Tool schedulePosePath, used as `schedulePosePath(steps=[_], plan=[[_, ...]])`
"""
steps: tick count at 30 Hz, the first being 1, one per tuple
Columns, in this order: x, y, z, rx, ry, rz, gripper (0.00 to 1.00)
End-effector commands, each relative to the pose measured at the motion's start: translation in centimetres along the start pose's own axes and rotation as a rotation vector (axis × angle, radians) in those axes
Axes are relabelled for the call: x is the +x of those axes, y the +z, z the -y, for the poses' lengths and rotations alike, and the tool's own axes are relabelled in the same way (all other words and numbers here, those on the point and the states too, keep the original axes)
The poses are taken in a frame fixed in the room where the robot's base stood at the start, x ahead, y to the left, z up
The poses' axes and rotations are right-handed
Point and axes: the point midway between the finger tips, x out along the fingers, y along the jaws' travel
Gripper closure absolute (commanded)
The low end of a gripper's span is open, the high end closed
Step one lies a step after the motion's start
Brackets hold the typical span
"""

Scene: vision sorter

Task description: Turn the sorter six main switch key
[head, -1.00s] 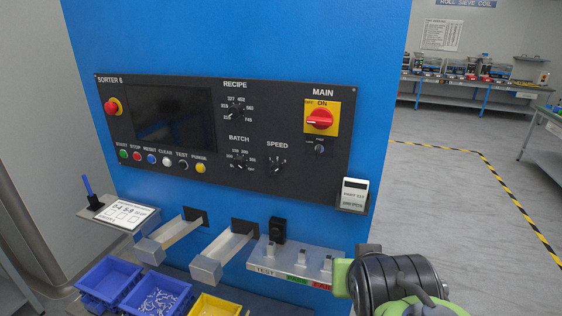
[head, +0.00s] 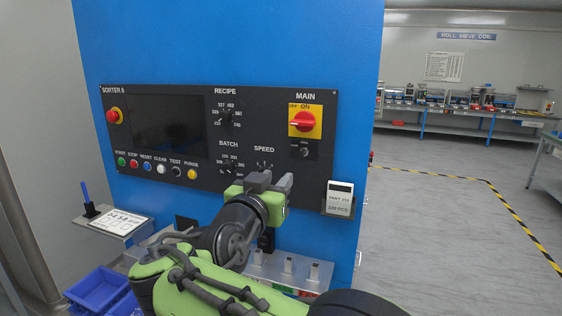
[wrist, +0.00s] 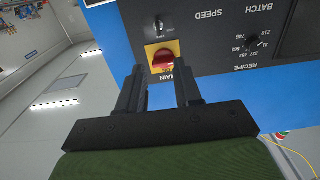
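The black panel labelled SORTER 6 (head: 275,110) is on a blue cabinet. At its upper right, marked MAIN, a red rotary switch (head: 304,121) sits on a yellow plate with OFF and ON lettering. Just below is a small round key switch (head: 304,152); its setting is too small to read. My gripper (head: 267,183) is raised in front of the panel's lower edge, below and left of the key switch, apart from both. In the wrist view my gripper (wrist: 159,75) is open and empty, with the red switch (wrist: 163,60) showing between the fingertips and the key switch (wrist: 158,23) above.
A card holder (head: 339,198) juts from the panel's lower right. A ledge with small levers (head: 288,264) is below my arm. A SPEED knob (head: 264,167) is close behind the gripper. Blue bins (head: 97,288) stand at lower left. The floor at right is clear.

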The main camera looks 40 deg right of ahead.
Motion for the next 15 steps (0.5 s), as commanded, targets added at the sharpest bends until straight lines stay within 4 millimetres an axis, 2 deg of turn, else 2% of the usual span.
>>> schedulePosePath(steps=[5,15], plan=[[3.2,-0.3,-0.2,-0.001,0.008,0.002,0.66],[11.8,-0.3,-0.2,-0.003,0.006,0.004,0.66]])
